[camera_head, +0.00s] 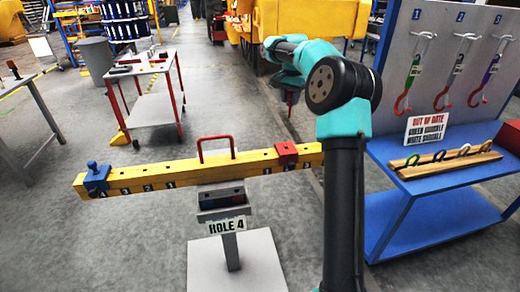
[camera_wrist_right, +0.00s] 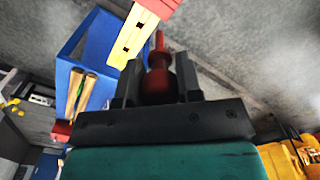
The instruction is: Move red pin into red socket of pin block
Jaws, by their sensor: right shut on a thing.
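My right gripper (camera_wrist_right: 157,85) is shut on the red pin (camera_wrist_right: 159,76), which stands between its dark jaws with its thin end pointing away from the wrist. A yellow beam (camera_head: 180,174) lies above the pedestal, with a red sliding collar (camera_head: 286,154) and a blue collar (camera_head: 96,180) holding a blue pin (camera_head: 92,166). My left gripper is not visible.
A sign (camera_head: 226,226) reads HOLE 4. A blue bench (camera_head: 440,178) with a hook board stands right, bearing a wooden rack (camera_head: 445,158). A red-legged table (camera_head: 142,68) stands back left. Floor left of the pedestal is clear.

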